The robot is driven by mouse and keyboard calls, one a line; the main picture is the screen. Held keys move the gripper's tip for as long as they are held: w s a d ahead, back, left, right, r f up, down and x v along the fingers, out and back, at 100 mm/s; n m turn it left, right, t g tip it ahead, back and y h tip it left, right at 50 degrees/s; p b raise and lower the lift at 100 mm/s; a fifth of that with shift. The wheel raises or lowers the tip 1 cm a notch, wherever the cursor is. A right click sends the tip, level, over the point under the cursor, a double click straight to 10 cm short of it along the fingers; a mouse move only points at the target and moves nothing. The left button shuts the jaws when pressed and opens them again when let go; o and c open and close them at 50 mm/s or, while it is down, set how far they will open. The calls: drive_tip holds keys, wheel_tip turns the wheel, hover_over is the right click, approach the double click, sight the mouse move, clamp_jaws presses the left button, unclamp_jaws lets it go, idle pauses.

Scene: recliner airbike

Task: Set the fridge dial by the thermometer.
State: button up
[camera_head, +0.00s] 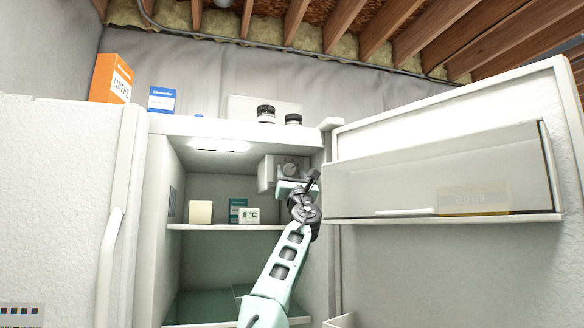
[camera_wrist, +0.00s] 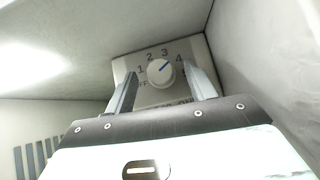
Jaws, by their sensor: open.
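The fridge dial is a round white knob (camera_wrist: 161,72) on a light control box with numbers around it. Its blue mark points up and right, between 3 and 4. In the head view the dial (camera_head: 290,169) is on the box at the upper right of the fridge interior. My gripper (camera_wrist: 160,74) is open, with one finger to each side of the dial in the wrist view. I cannot tell whether the fingertips reach it. The thermometer (camera_head: 249,215), a small white unit with a green display marked °C, stands on the upper shelf; its number is too small to read.
The fridge door (camera_head: 450,110) stands open at right with a clear bin. A beige block (camera_head: 201,212) and a teal box (camera_head: 237,209) are on the upper shelf (camera_head: 215,227). An orange box (camera_head: 110,80), a blue-white box (camera_head: 161,99) and dark-lidded jars (camera_head: 266,114) stand on top.

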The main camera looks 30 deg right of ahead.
drive_tip(key=shift+w+r, duration=0.25)
drive_tip(key=shift+w, duration=0.05)
drive_tip(key=c, duration=1)
